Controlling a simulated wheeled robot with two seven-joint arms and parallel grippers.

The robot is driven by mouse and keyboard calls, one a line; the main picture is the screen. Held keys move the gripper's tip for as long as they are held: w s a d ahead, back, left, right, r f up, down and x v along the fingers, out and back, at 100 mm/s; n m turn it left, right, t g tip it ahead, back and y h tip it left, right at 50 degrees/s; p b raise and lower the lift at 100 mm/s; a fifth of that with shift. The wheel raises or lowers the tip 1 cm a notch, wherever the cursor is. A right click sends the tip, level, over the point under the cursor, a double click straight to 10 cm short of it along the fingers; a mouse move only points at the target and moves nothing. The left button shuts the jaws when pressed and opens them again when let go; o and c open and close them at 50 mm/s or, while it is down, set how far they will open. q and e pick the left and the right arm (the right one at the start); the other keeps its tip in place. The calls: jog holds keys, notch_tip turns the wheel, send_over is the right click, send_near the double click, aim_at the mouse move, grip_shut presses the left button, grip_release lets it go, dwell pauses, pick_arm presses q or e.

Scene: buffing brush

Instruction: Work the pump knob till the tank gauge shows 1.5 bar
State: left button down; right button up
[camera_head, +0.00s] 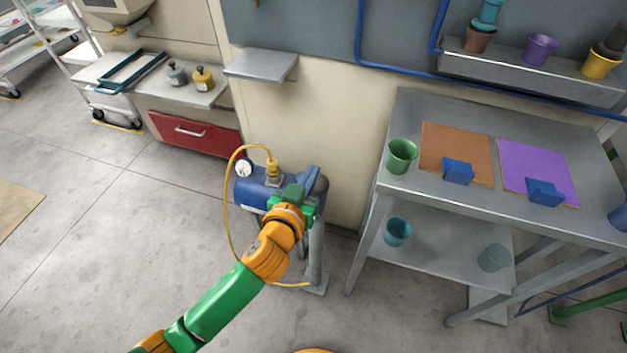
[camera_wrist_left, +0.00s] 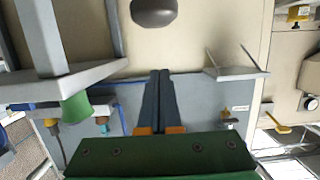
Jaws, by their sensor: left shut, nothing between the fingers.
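The blue tank (camera_head: 253,193) stands on a grey post left of the steel table. Its round white gauge (camera_head: 243,168) faces up at the left end; the needle is too small to read. A yellow fitting with a yellow hose (camera_head: 272,166) sits on top. A dark rounded piece (camera_head: 320,184) shows at the tank's right end; I cannot tell if it is the pump knob. My left gripper (camera_head: 292,196) is in front of the tank's right part and hides some of it. In the left wrist view its fingers (camera_wrist_left: 158,101) are shut and empty, apart from a dark grey rounded knob (camera_wrist_left: 153,11).
The steel table (camera_head: 407,119) at the right holds a green cup (camera_head: 401,156), an orange mat (camera_head: 455,140) and a purple mat (camera_head: 535,165). A small wall shelf (camera_head: 262,65) is behind the tank. A red drawer (camera_head: 195,134) is left.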

pick_arm(q)
jog(key=shift+x, duration=1.1)
notch_tip(320, 180, down, 3)
jog(key=shift+s+f+b, duration=0.1)
jog(key=shift+b, duration=0.45)
jog(key=shift+f, duration=0.45)
notch_tip(320, 180, down, 10)
jog(key=b, duration=0.9)
jog(key=shift+s+r, duration=0.15)
